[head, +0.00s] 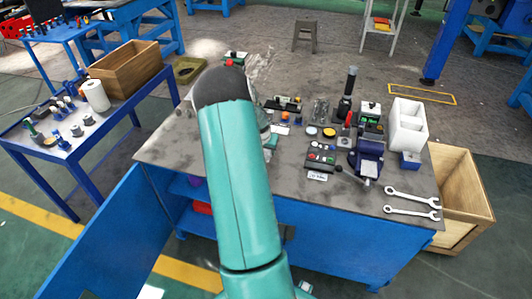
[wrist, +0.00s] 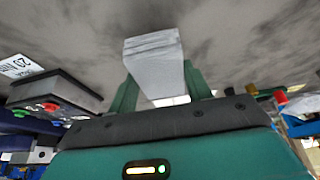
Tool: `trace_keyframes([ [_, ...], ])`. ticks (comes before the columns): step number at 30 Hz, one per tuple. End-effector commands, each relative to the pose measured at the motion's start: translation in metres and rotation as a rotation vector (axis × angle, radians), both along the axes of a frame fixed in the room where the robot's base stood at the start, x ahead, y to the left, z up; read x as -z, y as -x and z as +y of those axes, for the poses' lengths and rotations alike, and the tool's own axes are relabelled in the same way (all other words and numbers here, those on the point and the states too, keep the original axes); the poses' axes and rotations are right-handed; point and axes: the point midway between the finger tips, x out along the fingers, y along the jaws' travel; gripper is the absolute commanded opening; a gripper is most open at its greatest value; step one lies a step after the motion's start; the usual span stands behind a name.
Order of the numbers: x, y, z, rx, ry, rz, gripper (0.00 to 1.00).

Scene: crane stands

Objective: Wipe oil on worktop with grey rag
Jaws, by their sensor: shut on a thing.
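In the wrist view my gripper (wrist: 160,88) is shut on the grey rag (wrist: 155,62), a pale folded block between the two green fingers. The rag is in front of the blotchy grey worktop (wrist: 240,40); I cannot tell whether it touches. In the head view the worktop (head: 165,146) is grey with darker smudges. My teal arm covers its left-middle part and hides the rag and most of my gripper. I cannot tell any oil from the smudges.
Right of my arm stand a button box (head: 320,158), a vise (head: 367,160), a white bin (head: 407,125) and several small items. Two wrenches (head: 412,203) lie at the front right. A side table (head: 75,135) stands left. The button box (wrist: 55,92) is close in the wrist view.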

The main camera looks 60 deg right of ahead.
Motion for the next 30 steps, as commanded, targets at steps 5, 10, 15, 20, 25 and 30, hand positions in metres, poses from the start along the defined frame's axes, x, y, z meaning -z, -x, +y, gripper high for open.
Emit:
trace_keyframes([
  [5, -0.017, -0.001, -0.001, -0.004, 0.002, -0.001, 0.28],
  [10, -0.032, -0.001, -0.001, -0.007, 0.001, -0.001, 0.28],
  [15, -0.045, -0.001, -0.002, -0.009, 0.0, -0.002, 0.28],
  [20, -0.051, -0.001, -0.002, -0.01, 0.0, -0.001, 0.28],
  [25, -0.051, -0.001, -0.002, -0.01, 0.0, -0.001, 0.28],
  [30, -0.05, -0.004, 0.0, -0.019, -0.001, -0.001, 0.28],
])
